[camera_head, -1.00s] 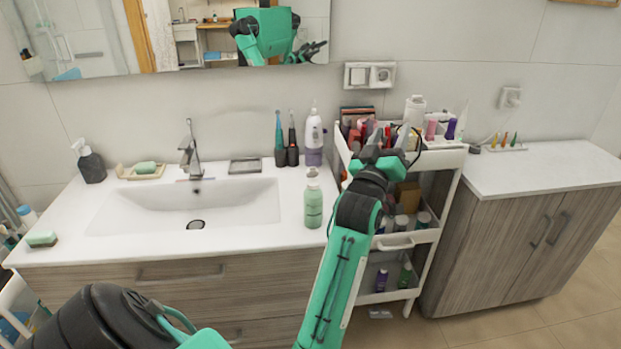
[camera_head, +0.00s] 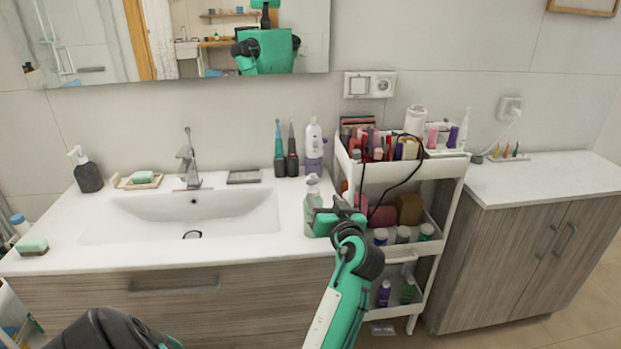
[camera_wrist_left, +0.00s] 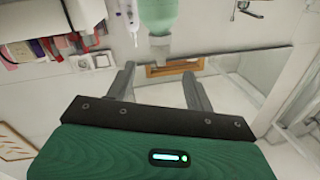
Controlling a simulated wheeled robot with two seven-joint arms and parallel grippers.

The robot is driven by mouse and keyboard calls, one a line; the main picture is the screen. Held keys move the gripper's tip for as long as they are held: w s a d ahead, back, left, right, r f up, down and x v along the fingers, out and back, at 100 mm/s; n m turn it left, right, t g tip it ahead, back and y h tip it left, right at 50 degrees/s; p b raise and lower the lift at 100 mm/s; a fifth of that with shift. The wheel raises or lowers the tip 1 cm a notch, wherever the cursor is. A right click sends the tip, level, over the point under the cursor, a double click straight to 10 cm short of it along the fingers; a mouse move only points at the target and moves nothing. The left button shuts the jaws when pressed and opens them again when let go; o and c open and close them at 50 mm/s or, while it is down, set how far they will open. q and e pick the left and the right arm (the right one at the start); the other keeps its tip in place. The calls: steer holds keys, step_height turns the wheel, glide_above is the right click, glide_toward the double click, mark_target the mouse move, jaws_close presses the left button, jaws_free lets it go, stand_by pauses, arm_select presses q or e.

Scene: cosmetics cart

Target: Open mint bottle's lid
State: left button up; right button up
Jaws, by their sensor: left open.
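The mint bottle (camera_head: 311,209) stands upright near the right front of the white sink counter. Its pale lid (camera_head: 312,184) is on top. My left gripper (camera_head: 328,213) is just right of the bottle in the head view and partly overlaps it; contact cannot be told there. In the left wrist view the scene is upside down. The bottle (camera_wrist_left: 157,14) is at the top edge, with its pale lid (camera_wrist_left: 160,46) pointing down toward the gap between my open, empty fingers (camera_wrist_left: 158,72). The lid appears beyond the fingertips. My right gripper is not in view.
A white cart (camera_head: 447,170) holding cosmetics and a looping black cable stands right of the counter. The sink basin (camera_head: 200,215) lies to the left.

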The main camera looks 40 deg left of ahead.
mark_target(313, 181)
arm_select(q)
steer(key=p+x, duration=0.3)
steer(key=x, duration=0.9)
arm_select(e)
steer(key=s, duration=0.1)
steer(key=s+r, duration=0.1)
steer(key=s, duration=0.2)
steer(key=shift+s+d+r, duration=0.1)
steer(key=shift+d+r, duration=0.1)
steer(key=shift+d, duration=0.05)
arm_select(q)
steer(key=shift+d, duration=0.1)
steer(key=c, duration=1)
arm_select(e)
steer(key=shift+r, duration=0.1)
